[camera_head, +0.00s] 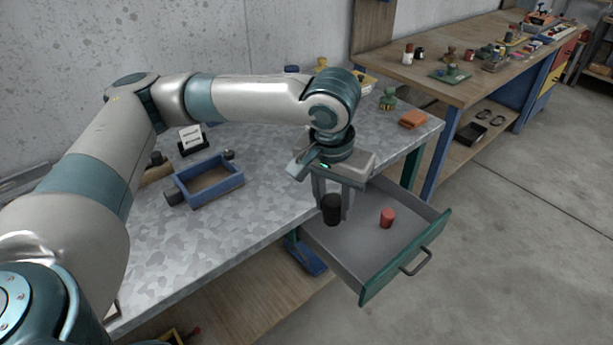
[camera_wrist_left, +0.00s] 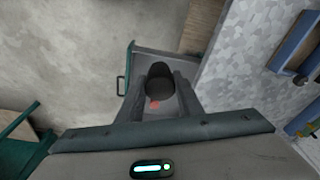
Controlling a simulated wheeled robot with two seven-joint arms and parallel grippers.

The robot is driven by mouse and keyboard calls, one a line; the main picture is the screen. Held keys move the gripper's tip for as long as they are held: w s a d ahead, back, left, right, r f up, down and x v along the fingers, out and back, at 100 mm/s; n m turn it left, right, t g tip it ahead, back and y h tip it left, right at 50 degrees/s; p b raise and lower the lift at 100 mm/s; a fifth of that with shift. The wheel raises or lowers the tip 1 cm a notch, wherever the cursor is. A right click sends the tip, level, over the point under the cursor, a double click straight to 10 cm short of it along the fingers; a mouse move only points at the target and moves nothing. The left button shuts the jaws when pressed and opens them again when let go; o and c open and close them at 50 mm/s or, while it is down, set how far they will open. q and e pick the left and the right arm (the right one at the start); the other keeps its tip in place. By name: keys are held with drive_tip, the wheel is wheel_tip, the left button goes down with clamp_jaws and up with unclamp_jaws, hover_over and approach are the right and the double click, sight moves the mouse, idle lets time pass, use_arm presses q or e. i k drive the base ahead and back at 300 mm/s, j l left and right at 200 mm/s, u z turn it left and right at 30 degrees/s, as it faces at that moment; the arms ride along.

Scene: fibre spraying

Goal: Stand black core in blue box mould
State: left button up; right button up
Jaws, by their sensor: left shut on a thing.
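The black core (camera_head: 331,209) is a dark upright cylinder between the fingers of my left gripper (camera_head: 333,200), which is shut on it above the open drawer. The core also shows in the left wrist view (camera_wrist_left: 160,84), between the two fingers. The blue box mould (camera_head: 213,192) is an open rectangular frame lying on the grey table, left of the gripper in the head view. Part of a blue thing at the right edge of the left wrist view (camera_wrist_left: 296,42) looks like the mould. My right gripper is in neither view.
An open drawer (camera_head: 375,262) with a green front juts from the table. A red cylinder (camera_head: 387,218) stands in it. The grey table top (camera_head: 262,185) is clear between mould and gripper. A sign holder (camera_head: 192,140) stands behind the mould; an orange block (camera_head: 413,119) lies far right.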

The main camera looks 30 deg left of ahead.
sight(220, 178)
drive_tip(key=u, duration=1.2)
drive_tip(key=i+l, duration=0.1)
drive_tip(key=i, duration=0.2)
drive_tip(key=i+l, duration=0.1)
drive_tip(key=i, duration=0.15)
